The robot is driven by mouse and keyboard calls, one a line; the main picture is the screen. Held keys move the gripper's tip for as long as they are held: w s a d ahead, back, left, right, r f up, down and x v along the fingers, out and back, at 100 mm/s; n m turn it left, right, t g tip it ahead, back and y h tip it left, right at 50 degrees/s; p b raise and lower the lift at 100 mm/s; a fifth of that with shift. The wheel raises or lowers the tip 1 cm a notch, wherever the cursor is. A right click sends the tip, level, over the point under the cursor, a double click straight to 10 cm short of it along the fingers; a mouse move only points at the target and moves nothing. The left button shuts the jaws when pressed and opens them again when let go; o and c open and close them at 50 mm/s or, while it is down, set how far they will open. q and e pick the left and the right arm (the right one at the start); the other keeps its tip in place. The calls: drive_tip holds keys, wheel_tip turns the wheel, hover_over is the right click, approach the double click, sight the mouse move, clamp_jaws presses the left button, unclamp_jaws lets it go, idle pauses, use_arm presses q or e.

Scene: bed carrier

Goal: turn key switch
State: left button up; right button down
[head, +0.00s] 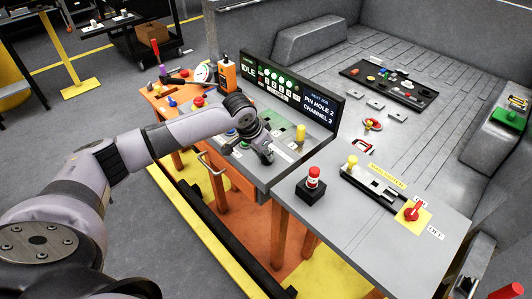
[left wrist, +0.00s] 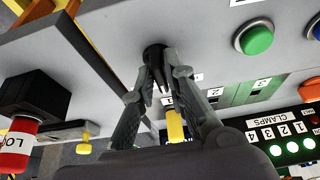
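The key switch, a small black knob (left wrist: 155,52), sits on the grey face of the control panel (left wrist: 190,40) in the left wrist view. My left gripper (left wrist: 160,72) has its two fingers drawn together at the tips, one on each side of the knob, and appears closed on it. In the head view the left gripper (head: 268,156) reaches down to the front part of the panel and hides the knob. The knob's turned angle cannot be read. My right gripper is in neither view.
A yellow peg (head: 300,133) stands right of the gripper; a red-and-white lock piece (head: 314,177) on a black block is nearer. A red rotary handle (head: 413,211) is at right. A display (head: 290,90) reading IDLE stands behind.

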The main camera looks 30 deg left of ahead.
use_arm(q)
clamp_jaws()
drive_tip(key=shift+r+m+h+p, duration=0.15)
drive_tip(key=shift+m+h+p, duration=0.15)
drive_tip(key=shift+m+p, duration=0.5)
drive_tip(key=shift+w+a+m+g+h+p, duration=0.15)
drive_tip(key=shift+m+g+h+p, duration=0.2)
drive_tip(key=shift+m, duration=0.85)
drive_tip(key=shift+m+g+h, duration=0.35)
drive_tip(key=shift+m+h, duration=0.1)
drive_tip(key=shift+m, duration=0.75)
drive_tip(key=shift+w+m+g+h+b, duration=0.1)
drive_tip(key=shift+m+g+h+b, duration=0.35)
drive_tip(key=shift+m, duration=0.85)
